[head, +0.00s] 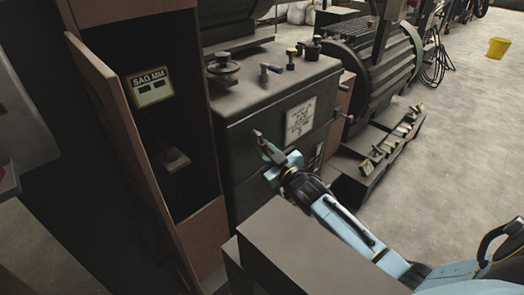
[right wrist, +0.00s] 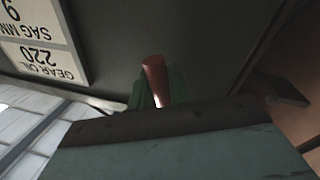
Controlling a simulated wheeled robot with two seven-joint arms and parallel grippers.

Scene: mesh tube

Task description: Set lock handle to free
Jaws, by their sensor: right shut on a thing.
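In the right wrist view, a red-brown rod-like handle (right wrist: 155,80) stands between the green fingers of my right gripper (right wrist: 158,95). The gripper is shut on it. In the head view, my right gripper (head: 265,148) is at the front face of the dark grey machine housing (head: 245,170), below and left of its white label plate (head: 299,119). A short grey tip (head: 257,135) shows just beyond the fingers. The handle's base and lock position are hidden. My left gripper is not in view.
An open brown cabinet (head: 205,225) with its door (head: 110,110) stands left of the housing. Knobs and a handwheel (head: 222,66) sit on the housing top. A large ribbed motor (head: 375,60) stands behind right.

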